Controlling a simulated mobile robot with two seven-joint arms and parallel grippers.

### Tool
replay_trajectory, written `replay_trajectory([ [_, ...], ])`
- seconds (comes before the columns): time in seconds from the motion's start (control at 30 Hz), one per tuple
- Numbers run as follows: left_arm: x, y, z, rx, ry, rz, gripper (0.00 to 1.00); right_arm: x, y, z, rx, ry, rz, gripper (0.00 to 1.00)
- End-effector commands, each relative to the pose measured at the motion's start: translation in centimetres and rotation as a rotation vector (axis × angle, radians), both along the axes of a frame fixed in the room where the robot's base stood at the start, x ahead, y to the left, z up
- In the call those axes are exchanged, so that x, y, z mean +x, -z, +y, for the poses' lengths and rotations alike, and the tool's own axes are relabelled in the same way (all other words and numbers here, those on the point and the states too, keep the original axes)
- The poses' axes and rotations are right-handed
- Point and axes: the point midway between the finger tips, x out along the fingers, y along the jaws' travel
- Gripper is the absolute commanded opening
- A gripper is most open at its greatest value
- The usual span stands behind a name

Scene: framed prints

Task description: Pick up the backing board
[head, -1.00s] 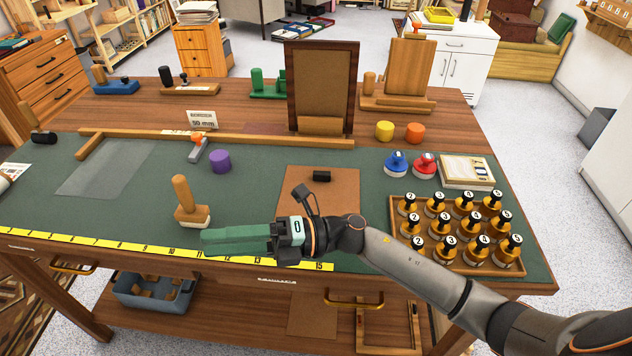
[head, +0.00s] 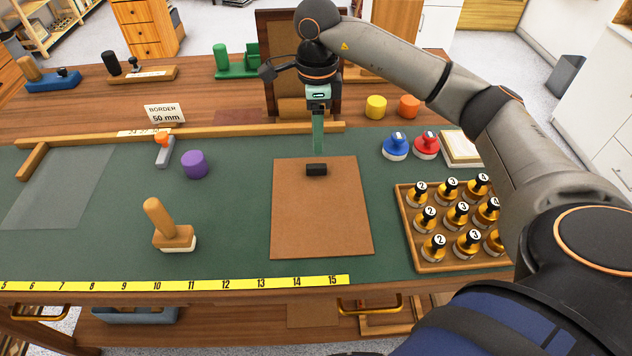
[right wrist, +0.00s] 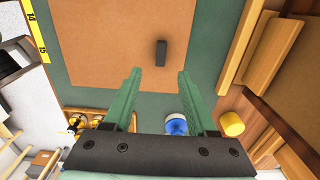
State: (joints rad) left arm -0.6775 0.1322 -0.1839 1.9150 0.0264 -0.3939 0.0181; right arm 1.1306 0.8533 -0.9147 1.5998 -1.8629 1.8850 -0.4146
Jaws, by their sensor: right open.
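The backing board (head: 322,220) is a flat brown sheet lying on the green mat, with a small black block (head: 316,169) on it near its far edge. My right gripper (head: 318,150) points down above the board's far edge, near the black block. In the right wrist view the two green fingers (right wrist: 155,78) are spread apart with nothing between them. There the board (right wrist: 110,45) and the black block (right wrist: 161,53) lie beyond the fingertips. My left gripper is not in view.
A wooden rail (head: 230,131) runs behind the board, with an upright dark frame (head: 275,60) behind it. A rack of numbered stamps (head: 412,255) stands to the right, beside blue (head: 395,148) and red (head: 426,146) knobs. A wooden-handled tool (head: 172,232) and purple cylinder (head: 195,164) stand left.

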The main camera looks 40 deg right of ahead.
Motion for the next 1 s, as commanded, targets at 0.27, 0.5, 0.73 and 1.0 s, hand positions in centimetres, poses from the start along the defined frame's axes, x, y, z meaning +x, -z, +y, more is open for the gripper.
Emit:
replay_trajectory([
  [0.27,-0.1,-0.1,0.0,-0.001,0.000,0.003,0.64,0.0,3.5,0.1,0.003,-0.001,0.001,0.57],
  [0.5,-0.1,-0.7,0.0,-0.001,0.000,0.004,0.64,0.1,6.3,0.0,0.003,0.000,0.004,0.57],
  [0.73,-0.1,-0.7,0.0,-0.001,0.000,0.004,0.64,0.2,8.7,0.0,0.004,-0.001,-0.001,0.57],
  [1.0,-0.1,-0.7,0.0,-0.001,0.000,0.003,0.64,0.2,8.8,0.0,0.004,-0.001,-0.001,0.52],
])
